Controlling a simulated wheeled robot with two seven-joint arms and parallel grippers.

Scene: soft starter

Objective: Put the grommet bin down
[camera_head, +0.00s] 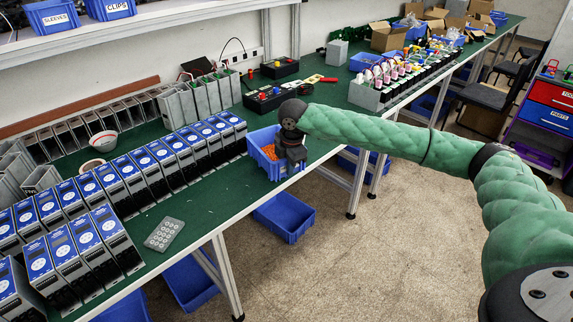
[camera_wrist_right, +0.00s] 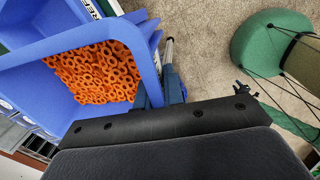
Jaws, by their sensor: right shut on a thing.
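The grommet bin (camera_head: 259,142) is blue and holds many small orange rings (camera_head: 268,152). It is at the table's right edge, beyond the row of blue-faced units. In the right wrist view the bin (camera_wrist_right: 30,88) is close and tilted in the picture, with the orange grommets (camera_wrist_right: 97,73) inside. My right gripper (camera_head: 291,160) is shut on the bin's near right wall, and its dark body hides part of that side. I cannot tell whether the bin's base touches the table. My left gripper is not in view.
Rows of blue-faced units (camera_head: 135,181) fill the table left of the bin. Black boxes with red knobs (camera_head: 268,99) stand behind it. A grey keypad (camera_head: 164,234) lies near the front edge. Bare green table (camera_head: 215,190) shows in front of the bin. A blue crate (camera_head: 285,217) is below.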

